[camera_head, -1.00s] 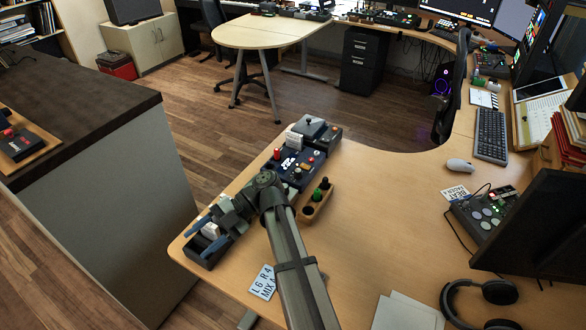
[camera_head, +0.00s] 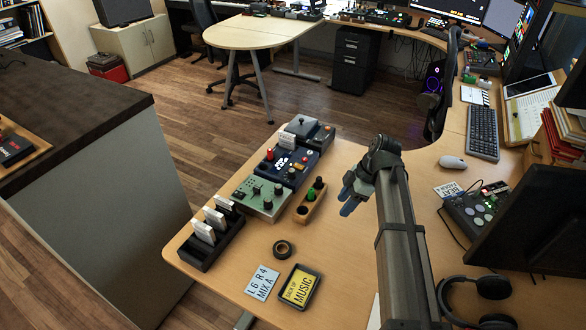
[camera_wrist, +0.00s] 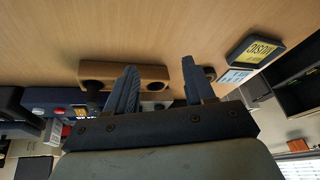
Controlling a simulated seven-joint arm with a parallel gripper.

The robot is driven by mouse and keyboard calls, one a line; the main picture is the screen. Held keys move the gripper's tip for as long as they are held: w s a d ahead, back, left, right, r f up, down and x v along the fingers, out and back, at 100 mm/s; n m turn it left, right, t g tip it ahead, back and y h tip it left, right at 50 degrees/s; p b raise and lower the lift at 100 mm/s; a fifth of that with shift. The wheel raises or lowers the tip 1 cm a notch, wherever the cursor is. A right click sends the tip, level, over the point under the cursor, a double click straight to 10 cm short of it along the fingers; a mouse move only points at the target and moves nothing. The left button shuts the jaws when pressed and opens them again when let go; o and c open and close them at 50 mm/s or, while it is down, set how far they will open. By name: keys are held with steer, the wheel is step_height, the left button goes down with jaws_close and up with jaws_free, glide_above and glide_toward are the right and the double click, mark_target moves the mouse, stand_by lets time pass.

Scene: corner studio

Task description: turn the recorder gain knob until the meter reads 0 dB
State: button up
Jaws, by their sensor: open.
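My gripper (camera_head: 352,196) is open and empty above the table, right of the row of small devices. Its two blue fingers also show apart in the wrist view (camera_wrist: 158,78). A green-grey box (camera_head: 255,204) with several dark knobs stands near the table's left edge. Behind it is a dark blue box (camera_head: 283,178) with a red knob (camera_head: 270,154), then a grey device (camera_head: 309,131). I cannot tell which one is the recorder, and no meter reading is legible. The fingers touch none of the devices in the head view.
A wooden block (camera_head: 303,210) with a green and a dark knob lies between the boxes and my gripper. A black rack (camera_head: 208,254) holds white cards. A tape roll (camera_head: 283,248), a white sign (camera_head: 262,282) and a yellow sign (camera_head: 299,287) lie in front.

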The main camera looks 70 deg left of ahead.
steer(key=w+m, duration=0.1)
steer(key=w, duration=0.1)
steer(key=m+t+y, duration=0.1)
steer(key=m+y, duration=0.1)
steer(key=m, duration=0.1)
glide_toward(292, 170)
steer(key=x, duration=0.8)
steer(key=shift+s+f, duration=0.2)
steer(key=shift+f, duration=0.15)
jaws_close()
